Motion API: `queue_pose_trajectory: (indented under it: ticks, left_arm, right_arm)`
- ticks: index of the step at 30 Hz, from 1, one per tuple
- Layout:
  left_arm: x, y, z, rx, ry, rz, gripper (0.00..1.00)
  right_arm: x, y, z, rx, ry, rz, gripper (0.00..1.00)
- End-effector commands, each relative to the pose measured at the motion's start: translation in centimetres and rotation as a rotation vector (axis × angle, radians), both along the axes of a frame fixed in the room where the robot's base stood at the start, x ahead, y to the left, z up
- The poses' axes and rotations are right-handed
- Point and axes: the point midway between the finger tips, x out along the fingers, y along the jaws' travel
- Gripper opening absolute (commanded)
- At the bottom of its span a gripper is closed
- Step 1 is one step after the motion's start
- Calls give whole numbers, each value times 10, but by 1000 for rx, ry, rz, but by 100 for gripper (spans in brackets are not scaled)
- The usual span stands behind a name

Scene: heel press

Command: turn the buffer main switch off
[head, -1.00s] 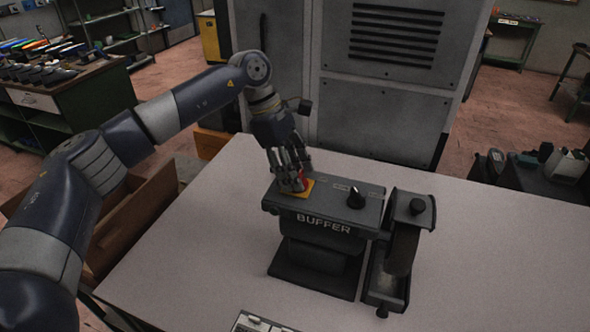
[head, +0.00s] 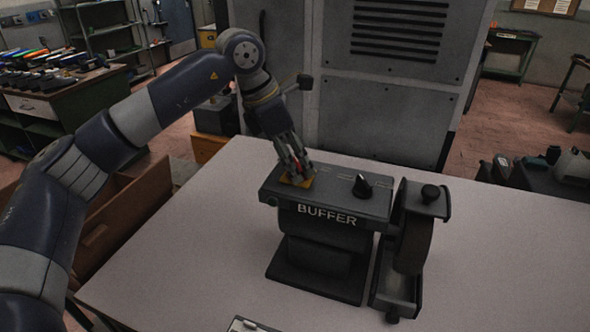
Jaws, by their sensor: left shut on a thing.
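The buffer (head: 326,217) is a dark machine on the pale table, with its name on the front and a wheel at its right end. A red switch (head: 299,167) on a yellow plate (head: 298,182) sits at the left of its top panel. My left gripper (head: 298,174) comes down from above and is shut on the red switch; its fingers hide most of it. A black knob (head: 362,186) stands further right on the same panel. The switch's exact position cannot be made out. My right gripper is not in view.
The pale table (head: 190,262) is clear to the left of the buffer. A light object (head: 250,325) lies at its front edge. A tall grey cabinet (head: 385,120) stands behind. An open wooden drawer or box (head: 125,215) is at the left.

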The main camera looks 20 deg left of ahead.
Motion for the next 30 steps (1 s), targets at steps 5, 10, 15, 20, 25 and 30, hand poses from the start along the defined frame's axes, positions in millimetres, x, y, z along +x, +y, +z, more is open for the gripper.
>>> queue_pose_trajectory:
  ticks: [5, 10, 15, 20, 25, 30]
  left_arm:
    - [0, -1, -1, -2, -5, 98, 23]
    - [0, -1, 0, -2, -4, 156, 23]
    - [0, -1, 1, -2, -3, 182, 22]
    - [0, -1, 2, -2, -2, 189, 23]
    - [0, -1, 2, -3, -3, 189, 23]
    - [0, -1, 2, -3, -3, 188, 67]
  right_arm:
    - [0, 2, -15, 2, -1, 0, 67]
    - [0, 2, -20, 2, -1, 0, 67]
    - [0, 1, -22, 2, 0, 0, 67]
    - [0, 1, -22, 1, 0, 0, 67]
    - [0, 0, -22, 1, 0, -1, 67]
    - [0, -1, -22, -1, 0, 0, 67]
